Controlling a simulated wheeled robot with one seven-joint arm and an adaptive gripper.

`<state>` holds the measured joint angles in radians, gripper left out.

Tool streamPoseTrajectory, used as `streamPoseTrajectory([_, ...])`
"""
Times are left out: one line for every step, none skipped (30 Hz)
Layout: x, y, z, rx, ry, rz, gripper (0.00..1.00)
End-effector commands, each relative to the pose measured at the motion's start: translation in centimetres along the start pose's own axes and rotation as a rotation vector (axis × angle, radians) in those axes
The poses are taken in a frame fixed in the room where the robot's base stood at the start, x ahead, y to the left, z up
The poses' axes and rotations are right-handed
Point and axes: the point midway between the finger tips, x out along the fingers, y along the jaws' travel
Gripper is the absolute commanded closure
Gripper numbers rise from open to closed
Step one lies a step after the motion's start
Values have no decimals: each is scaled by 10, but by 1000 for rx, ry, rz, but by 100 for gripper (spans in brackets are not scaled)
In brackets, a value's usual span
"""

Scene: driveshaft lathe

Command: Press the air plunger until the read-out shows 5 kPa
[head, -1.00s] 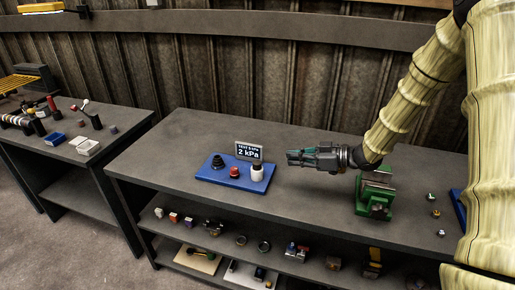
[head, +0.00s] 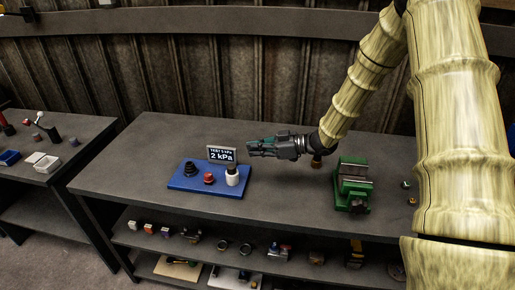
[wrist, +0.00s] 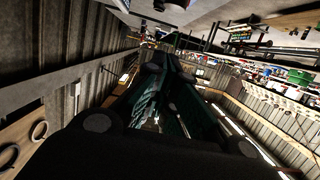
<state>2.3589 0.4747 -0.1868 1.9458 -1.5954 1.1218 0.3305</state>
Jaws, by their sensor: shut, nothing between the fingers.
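A blue base plate (head: 207,185) lies on the workbench. It carries a black stepped knob (head: 190,169) at left, a red button (head: 208,178) in the middle and a white cylinder (head: 233,178) with a dark brownish top at right. I cannot tell for sure which is the air plunger. The read-out (head: 221,155) behind them shows "2 kPa" under a smaller line that seems to say "TEST 5 kPa". My gripper (head: 250,148) is shut and empty, pointing left, up and to the right of the white cylinder, apart from it. In the wrist view its dark fingers (wrist: 165,95) show, but not the plate.
Small parts lie on the shelf below. Another table (head: 60,150) with trays stands at left. The bench front between plate and vise is clear.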

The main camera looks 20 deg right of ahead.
Motion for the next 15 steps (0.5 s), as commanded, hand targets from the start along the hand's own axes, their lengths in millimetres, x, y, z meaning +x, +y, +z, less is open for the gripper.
streamPoseTrajectory([8, 0, -2, 2, 0, -1, 100])
streamPoseTrajectory([13, -1, -2, 3, 0, -2, 100])
streamPoseTrajectory([20, -1, -2, 2, 0, -2, 100])
streamPoseTrajectory([25, 0, -2, 2, -1, -2, 100])
streamPoseTrajectory([30, 0, -2, 1, -1, -2, 100])
streamPoseTrajectory([36, 0, -2, 1, -1, -1, 100])
streamPoseTrajectory([41, 0, -2, 1, -1, -2, 100])
streamPoseTrajectory([46, -1, -2, 1, 0, -3, 100])
streamPoseTrajectory([52, -1, -2, 2, -1, -2, 100])
streamPoseTrajectory([57, 0, -2, 2, -1, -2, 100])
streamPoseTrajectory([62, 0, -2, 2, -1, -1, 100])
streamPoseTrajectory([68, 0, -2, 2, -1, -2, 100])
streamPoseTrajectory([71, 0, 0, 3, -1, -1, 100])
streamPoseTrajectory([70, 0, 5, 3, -1, 0, 100])
streamPoseTrajectory([71, 0, 9, 3, -1, 0, 100])
